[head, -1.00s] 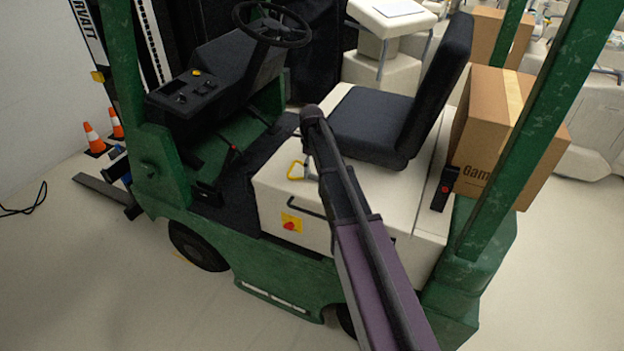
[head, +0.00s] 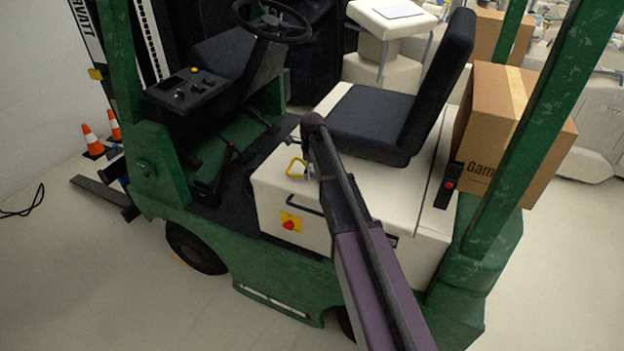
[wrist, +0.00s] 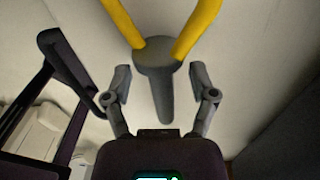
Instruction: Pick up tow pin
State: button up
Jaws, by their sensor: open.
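The tow pin (head: 295,167) has a yellow loop handle and a grey shank. In the head view it is at the white seat base of the green forklift, just left of my arm. In the wrist view the grey head of the tow pin (wrist: 158,55) is near the centre, with the yellow loop above it and the shank pointing down between my fingers. My gripper (wrist: 161,82) is open, with one finger on each side of the shank and a visible gap on both sides. In the head view my arm hides most of the gripper.
The black seat (head: 372,122) and steering wheel (head: 272,22) rise behind the pin. A black handle (head: 305,205) and a red knob on a yellow plate (head: 290,222) are on the base's side. A cardboard box (head: 500,130) sits at the rear.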

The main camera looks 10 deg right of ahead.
jog(key=shift+f+b, duration=0.3)
jog(key=shift+f, duration=0.2)
grip_shut()
dwell(0.3)
